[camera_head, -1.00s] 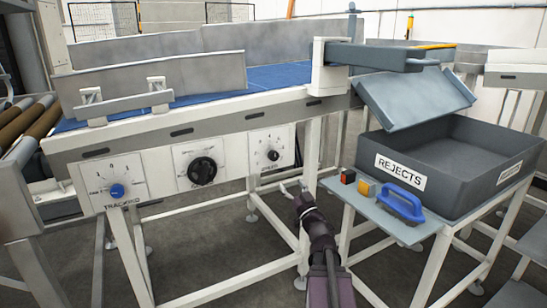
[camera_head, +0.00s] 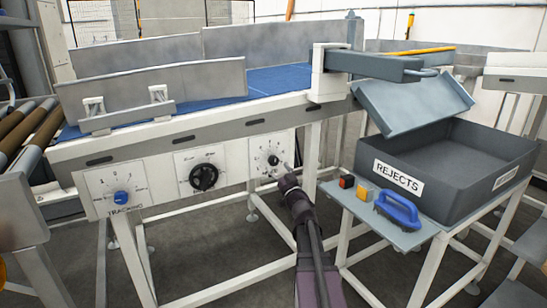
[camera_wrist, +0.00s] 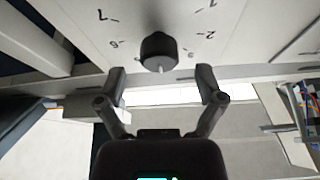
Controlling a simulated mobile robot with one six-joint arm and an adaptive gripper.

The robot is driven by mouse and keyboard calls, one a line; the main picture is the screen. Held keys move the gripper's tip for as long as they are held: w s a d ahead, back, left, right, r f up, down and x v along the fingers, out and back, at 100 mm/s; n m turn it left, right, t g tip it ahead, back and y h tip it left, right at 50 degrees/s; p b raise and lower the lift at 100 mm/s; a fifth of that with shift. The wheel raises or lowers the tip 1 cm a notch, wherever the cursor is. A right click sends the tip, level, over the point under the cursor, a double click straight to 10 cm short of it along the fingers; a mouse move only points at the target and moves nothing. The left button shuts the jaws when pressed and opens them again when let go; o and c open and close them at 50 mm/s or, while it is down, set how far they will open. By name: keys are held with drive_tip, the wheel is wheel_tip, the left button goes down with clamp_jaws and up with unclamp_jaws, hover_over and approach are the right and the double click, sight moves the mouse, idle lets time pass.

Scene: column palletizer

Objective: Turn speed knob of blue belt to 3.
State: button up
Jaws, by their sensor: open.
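The blue belt (camera_head: 270,78) runs between grey side guards on the conveyor. On the front panel below it, the small black speed knob (camera_head: 273,160) is the rightmost of three knobs, on a white dial. My gripper (camera_head: 284,172) is just in front of this dial and partly covers its lower right and label. In the wrist view, the black knob (camera_wrist: 159,50) shows upside down with a light pointer mark and several dial numbers around it. My gripper (camera_wrist: 161,83) is open there, with one finger on each side of the knob's near end, apart from it.
A blue tracking knob (camera_head: 122,198) and a larger black knob (camera_head: 203,177) are on the same panel to the left.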

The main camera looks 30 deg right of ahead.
sight(275, 163)
drive_tip(key=shift+p+x, duration=0.45)
drive_tip(key=shift+x, duration=1.35)
drive_tip(key=c, duration=1.1)
